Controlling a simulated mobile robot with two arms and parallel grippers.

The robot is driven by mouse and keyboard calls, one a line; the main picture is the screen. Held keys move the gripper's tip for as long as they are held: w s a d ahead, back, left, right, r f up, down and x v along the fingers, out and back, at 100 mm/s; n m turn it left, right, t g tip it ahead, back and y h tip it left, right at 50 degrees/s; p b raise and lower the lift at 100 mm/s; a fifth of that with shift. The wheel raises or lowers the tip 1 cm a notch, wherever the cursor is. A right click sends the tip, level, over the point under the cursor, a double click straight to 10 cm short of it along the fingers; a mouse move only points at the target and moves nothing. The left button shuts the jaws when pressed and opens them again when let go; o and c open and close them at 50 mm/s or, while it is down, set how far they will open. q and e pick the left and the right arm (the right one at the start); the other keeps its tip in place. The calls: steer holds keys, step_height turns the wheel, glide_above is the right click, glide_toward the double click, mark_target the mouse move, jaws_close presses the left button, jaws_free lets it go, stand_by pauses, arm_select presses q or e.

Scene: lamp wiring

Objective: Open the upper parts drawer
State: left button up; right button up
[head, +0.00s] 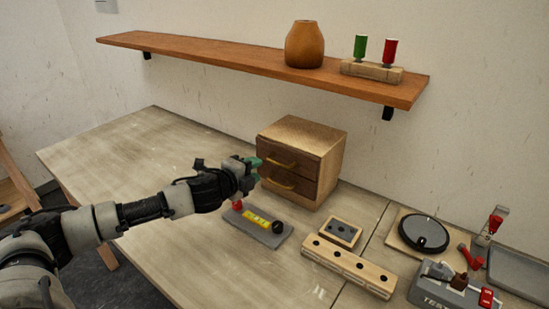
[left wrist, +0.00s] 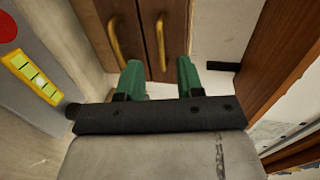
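The small wooden parts cabinet (head: 321,165) stands on the table against the wall, both drawers shut. The upper drawer's brass handle (head: 278,164) is above the lower drawer's handle (head: 280,186). My left gripper (head: 256,170) is just in front of the drawer fronts, its green fingers spread. In the left wrist view, turned sideways, the upper handle (left wrist: 160,38) lines up with the gap between the fingers (left wrist: 160,75). The lower handle (left wrist: 113,40) is to the left, outside them. No grip on the handle shows. My right gripper is not in view.
Wooden hole blocks (head: 348,266), a round black disc (head: 423,233) and a grey tester (head: 440,287) are to the right. A shelf (head: 220,65) hangs above. The table's left is clear.

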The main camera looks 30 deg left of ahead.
mark_target(272, 162)
arm_select(q)
steer(key=x, duration=0.3)
steer(key=shift+d+r+p, duration=0.1)
steer(key=shift+r+p, duration=0.1)
steer(key=shift+p, duration=0.2)
steer(key=x, duration=0.4)
steer(key=shift+f+p, duration=0.15)
steer(key=shift+p, duration=0.2)
steer(key=shift+w+f, duration=0.1)
steer(key=shift+w, duration=0.3)
steer(key=shift+w+f, duration=0.1)
steer(key=shift+w, duration=0.3)
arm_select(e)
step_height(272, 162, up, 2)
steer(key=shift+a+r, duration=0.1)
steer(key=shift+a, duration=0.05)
arm_select(q)
steer(key=shift+c, duration=0.5)
steer(key=shift+s+f, duration=0.1)
jaws_close()
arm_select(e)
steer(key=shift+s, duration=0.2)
